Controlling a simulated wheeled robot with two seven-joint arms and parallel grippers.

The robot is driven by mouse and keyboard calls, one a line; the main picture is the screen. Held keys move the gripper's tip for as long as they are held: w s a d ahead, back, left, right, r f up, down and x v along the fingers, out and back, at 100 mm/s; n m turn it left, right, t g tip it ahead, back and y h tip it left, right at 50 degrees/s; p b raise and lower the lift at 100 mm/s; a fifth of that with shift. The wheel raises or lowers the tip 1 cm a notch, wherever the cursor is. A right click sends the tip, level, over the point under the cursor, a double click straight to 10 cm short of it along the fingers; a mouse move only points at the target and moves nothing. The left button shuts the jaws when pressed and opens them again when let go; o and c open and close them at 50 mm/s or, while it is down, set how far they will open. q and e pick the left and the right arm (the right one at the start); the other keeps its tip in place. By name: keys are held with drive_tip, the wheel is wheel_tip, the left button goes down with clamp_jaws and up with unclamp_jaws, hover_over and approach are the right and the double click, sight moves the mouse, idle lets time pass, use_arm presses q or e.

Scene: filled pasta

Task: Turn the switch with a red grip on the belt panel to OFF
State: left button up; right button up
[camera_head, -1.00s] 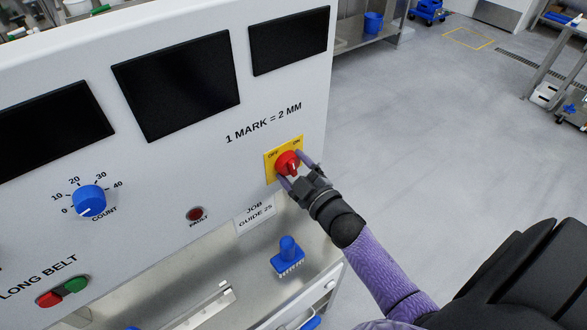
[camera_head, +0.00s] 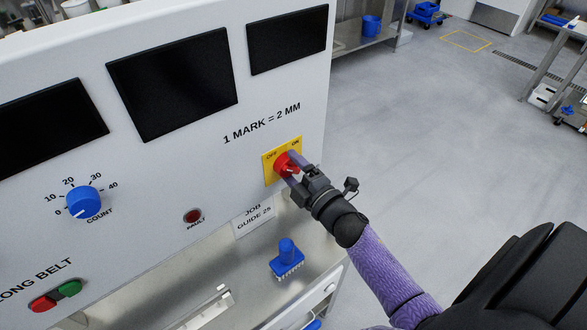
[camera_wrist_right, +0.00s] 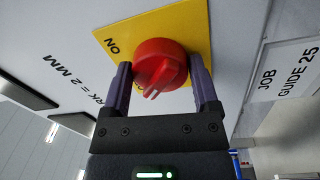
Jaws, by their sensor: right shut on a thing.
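The switch's red grip (camera_head: 283,163) sits on a yellow plate (camera_head: 268,176) marked OFF at left and ON at right, on the white belt panel. My right gripper (camera_head: 291,168) is at the grip, one finger on each side, shut on it. In the right wrist view the red grip (camera_wrist_right: 158,62) lies between the two purple fingers, with a white mark facing my gripper. The word ON shows on the yellow plate (camera_wrist_right: 185,28) there, and OFF is not in sight. I cannot tell which word the grip points to. My left gripper is not in view.
A blue count dial (camera_head: 83,202), a red fault lamp (camera_head: 192,216) and red and green belt buttons (camera_head: 56,296) are on the panel. A blue-handled tool (camera_head: 287,258) stands on the steel shelf below. The floor to the right is open.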

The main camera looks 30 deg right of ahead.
idle(0.4)
drive_tip(key=o, duration=0.9)
drive_tip(key=shift+o, duration=1.1)
drive_tip(key=shift+s, duration=0.1)
drive_tip(key=shift+s+f, duration=0.1)
drive_tip(key=shift+s, duration=0.25)
drive_tip(key=s, duration=0.9)
drive_tip(key=shift+d+f+p, duration=0.25)
drive_tip(key=shift+d+p, duration=0.05)
drive_tip(key=shift+d, duration=0.05)
